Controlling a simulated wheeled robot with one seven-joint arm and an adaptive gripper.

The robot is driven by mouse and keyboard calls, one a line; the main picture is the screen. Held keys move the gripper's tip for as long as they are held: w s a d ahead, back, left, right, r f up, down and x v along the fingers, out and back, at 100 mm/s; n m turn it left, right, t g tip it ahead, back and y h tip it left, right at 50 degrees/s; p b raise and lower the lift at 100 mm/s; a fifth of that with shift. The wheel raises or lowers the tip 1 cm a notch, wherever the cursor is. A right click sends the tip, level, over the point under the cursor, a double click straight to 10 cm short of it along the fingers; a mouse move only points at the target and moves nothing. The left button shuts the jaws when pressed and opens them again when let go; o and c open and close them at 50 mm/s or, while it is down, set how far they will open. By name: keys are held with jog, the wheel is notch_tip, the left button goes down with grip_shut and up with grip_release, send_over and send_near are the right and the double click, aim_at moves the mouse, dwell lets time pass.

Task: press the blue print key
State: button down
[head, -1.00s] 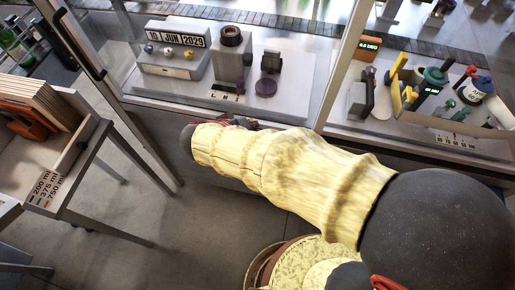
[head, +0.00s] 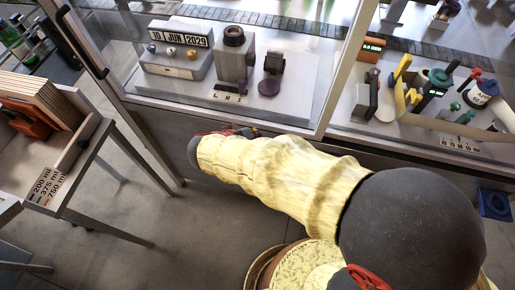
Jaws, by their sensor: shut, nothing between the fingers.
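No key marked as print can be read at this size. My gripper (head: 236,132) shows only as a red and dark sliver beyond the cream sleeve of my arm, shut and empty, in front of the cabinet's lower edge. Its fingertips are mostly hidden.
A grey pedestal device (head: 234,62) and a dark stand (head: 271,75) share the left bay. A post divides the bays. A cart (head: 95,150) stands left; floor between is clear.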

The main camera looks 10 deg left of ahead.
notch_tip(320, 180, down, 3)
jog(key=shift+r+b, duration=0.1)
jog(key=shift+b, duration=0.7)
jog(key=shift+f+b, duration=0.65)
jog(key=shift+b, duration=0.15)
jog(key=shift+f+b, duration=0.9)
jog(key=shift+b, duration=0.55)
dwell(0.8)
jog(key=shift+r, duration=0.95)
jog(key=shift+r+p, duration=1.05)
jog(key=shift+r, duration=1.45)
